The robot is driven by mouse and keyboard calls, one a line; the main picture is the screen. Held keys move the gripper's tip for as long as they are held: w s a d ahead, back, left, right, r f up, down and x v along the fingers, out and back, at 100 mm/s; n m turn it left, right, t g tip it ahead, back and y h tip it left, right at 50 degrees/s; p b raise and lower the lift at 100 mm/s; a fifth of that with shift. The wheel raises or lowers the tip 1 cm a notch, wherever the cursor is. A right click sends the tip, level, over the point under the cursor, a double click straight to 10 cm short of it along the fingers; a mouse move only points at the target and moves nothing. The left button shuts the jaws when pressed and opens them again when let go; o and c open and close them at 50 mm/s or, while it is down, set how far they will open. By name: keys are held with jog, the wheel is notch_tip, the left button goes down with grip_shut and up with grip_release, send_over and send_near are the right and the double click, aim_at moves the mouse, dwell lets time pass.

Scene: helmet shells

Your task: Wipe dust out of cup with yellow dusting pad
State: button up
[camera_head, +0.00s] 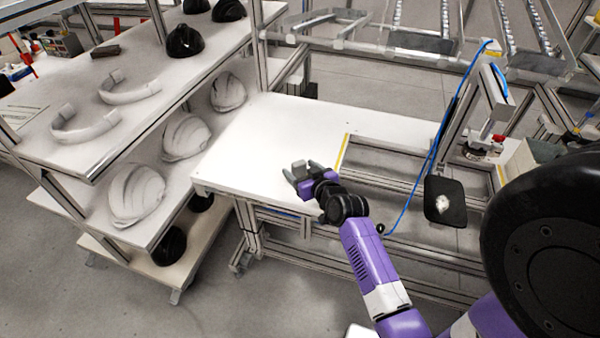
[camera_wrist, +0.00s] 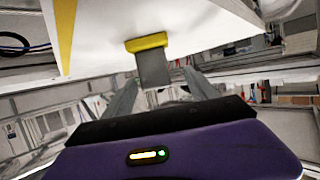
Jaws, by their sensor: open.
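The dusting pad (camera_wrist: 146,43) shows in the wrist view as a yellow strip under a grey block-shaped handle (camera_wrist: 153,68), against the white table top. In the head view the grey handle (camera_head: 298,167) stands at the table's front edge; the yellow part is hidden there. My gripper (camera_head: 301,174) is open around the handle, and its two fingers (camera_wrist: 163,80) lie on either side of it in the wrist view. I cannot make out whether they touch it. No cup can be clearly identified. A black rounded square piece (camera_head: 443,213) with a white patch lies right of the table.
The white table (camera_head: 265,135) is otherwise bare. A shelf rack (camera_head: 75,140) with white helmet shells (camera_head: 137,192) and black ones stands at left. A blue hose (camera_head: 433,150) hangs beside the metal frame at right. A yellow strip (camera_head: 342,152) marks the table's right edge.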

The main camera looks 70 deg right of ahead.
aim_at(295, 163)
jog(key=shift+s+d+f+p+x, duration=0.15)
jog(key=shift+p+x, duration=0.1)
jog(key=shift+x, duration=1.2)
jog(key=shift+s+d+f+p+x, duration=0.1)
jog(key=shift+p+x, duration=0.1)
jog(key=shift+x, duration=1.25)
jog(key=shift+r, duration=0.1)
grip_shut()
